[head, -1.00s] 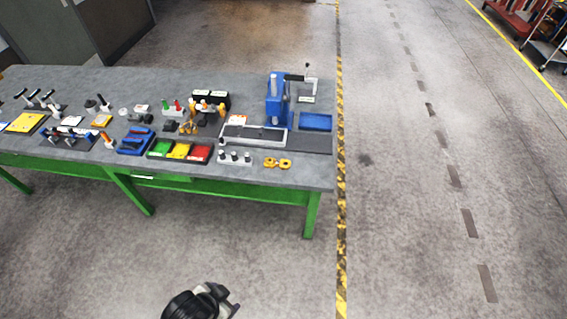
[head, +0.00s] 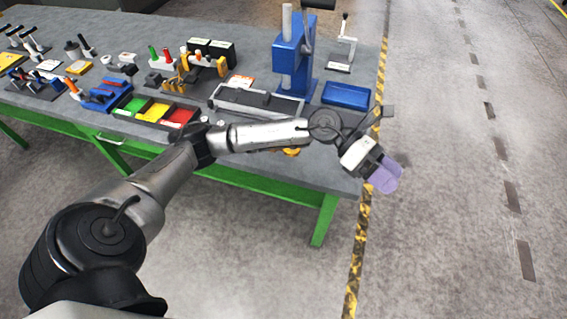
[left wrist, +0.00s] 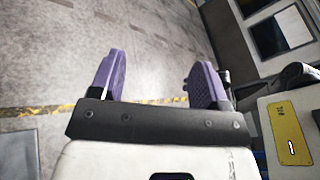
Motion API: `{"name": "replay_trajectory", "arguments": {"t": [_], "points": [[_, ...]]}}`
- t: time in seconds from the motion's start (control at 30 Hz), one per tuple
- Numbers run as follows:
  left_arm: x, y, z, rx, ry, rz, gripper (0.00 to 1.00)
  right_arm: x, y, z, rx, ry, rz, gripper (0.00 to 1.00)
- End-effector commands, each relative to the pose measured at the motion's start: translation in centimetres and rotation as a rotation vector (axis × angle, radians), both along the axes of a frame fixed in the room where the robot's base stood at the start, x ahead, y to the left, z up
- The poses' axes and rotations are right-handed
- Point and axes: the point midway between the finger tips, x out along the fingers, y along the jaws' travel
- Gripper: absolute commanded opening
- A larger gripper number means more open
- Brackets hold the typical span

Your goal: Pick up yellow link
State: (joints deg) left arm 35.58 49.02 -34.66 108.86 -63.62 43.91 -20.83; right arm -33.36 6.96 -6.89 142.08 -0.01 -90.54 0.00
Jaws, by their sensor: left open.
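The yellow link (head: 291,152) lies on the workbench near its front right edge in the head view. My left forearm crosses in front of it and hides most of it. My left gripper (head: 386,176), with purple fingers, is to the right of the link, beyond the bench's right edge and over the floor. In the left wrist view, the left gripper (left wrist: 157,78) is open, with nothing between its fingers and floor behind them. The link does not show in that view. My right gripper is not in view.
The grey workbench (head: 322,172) holds a blue press (head: 292,60), a blue tray (head: 349,94), a grey fixture tray (head: 232,97) and green, yellow and red bins (head: 158,110). The floor to the right, past the yellow-black line (head: 357,250), is clear.

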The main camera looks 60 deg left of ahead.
Motion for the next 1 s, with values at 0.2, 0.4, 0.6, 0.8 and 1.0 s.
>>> {"name": "replay_trajectory", "arguments": {"t": [0.2, 0.4, 0.6, 0.8, 1.0], "points": [[1.6, 12.1, -8.8, 0.676, -0.066, -0.119, 0.69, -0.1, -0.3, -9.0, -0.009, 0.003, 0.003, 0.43], [0.3, 24.0, -10.4, 1.1, 0.066, -0.129, 0.69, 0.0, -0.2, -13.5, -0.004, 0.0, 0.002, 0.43], [-2.3, 31.3, -9.8, 1.307, 0.221, -0.113, 0.69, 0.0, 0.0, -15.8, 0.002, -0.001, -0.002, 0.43], [-3.7, 33.9, -10.4, 1.372, 0.297, -0.106, 0.69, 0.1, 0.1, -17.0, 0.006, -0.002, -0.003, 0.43], [-3.8, 34.1, -13.8, 1.377, 0.304, -0.109, 0.69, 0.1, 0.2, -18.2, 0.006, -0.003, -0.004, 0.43]]}}
